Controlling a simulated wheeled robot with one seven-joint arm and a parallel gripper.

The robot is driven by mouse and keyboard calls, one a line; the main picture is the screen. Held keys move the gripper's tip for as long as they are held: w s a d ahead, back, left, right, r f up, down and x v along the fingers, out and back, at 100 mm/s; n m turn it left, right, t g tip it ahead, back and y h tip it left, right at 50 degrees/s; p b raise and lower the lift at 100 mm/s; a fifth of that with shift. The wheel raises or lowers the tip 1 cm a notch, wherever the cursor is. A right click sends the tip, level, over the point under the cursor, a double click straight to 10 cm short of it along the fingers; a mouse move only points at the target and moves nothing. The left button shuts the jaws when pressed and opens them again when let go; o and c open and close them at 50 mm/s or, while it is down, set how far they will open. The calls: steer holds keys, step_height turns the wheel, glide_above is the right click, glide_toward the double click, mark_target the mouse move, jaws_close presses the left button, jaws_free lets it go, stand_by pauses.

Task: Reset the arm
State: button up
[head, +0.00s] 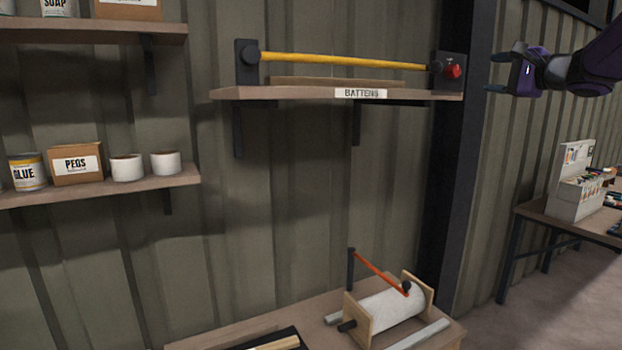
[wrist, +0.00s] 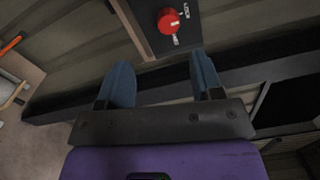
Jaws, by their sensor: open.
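My gripper (head: 497,74) is at the upper right in the head view, to the right of the battens shelf and apart from it. Its two fingers are spread with nothing between them. My purple arm (head: 600,65) reaches in from the right edge. In the wrist view my gripper (wrist: 165,85) shows two blue fingers, open and empty. Beyond the fingertips is a red knob (wrist: 168,20) on a dark plate, not touched. The red knob (head: 454,71) also shows at the right end of the yellow bar in the head view.
A yellow bar (head: 340,61) spans the front of the battens shelf (head: 290,94). A dark post (head: 462,170) stands left of my gripper. Below is a bench with a roller (head: 390,308) and orange lever (head: 380,272). A side table (head: 565,222) stands right. Shelves (head: 120,187) hang left.

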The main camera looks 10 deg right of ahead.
steer(key=s+a+f+n+g, duration=0.4)
steer(key=s+a+f, duration=0.2)
steer(key=s+a, duration=0.3)
steer(key=s+a+f+n+g, duration=0.45)
steer(key=s+a, duration=0.25)
steer(key=a, duration=0.4)
steer(key=s+f+n+g+h, duration=0.1)
steer(key=s+f+n+h, duration=0.2)
steer(key=s+f, duration=0.4)
steer(key=s+a+f+n+g+h, duration=0.1)
steer(key=s+f+n+g+h, duration=0.1)
steer(key=s+f, duration=0.4)
steer(key=s+n+h, duration=0.1)
steer(key=s+n, duration=0.1)
steer(key=s, duration=0.3)
steer(key=shift+s+f+h, duration=0.3)
steer(key=shift+f, duration=0.1)
steer(key=shift+a, duration=0.1)
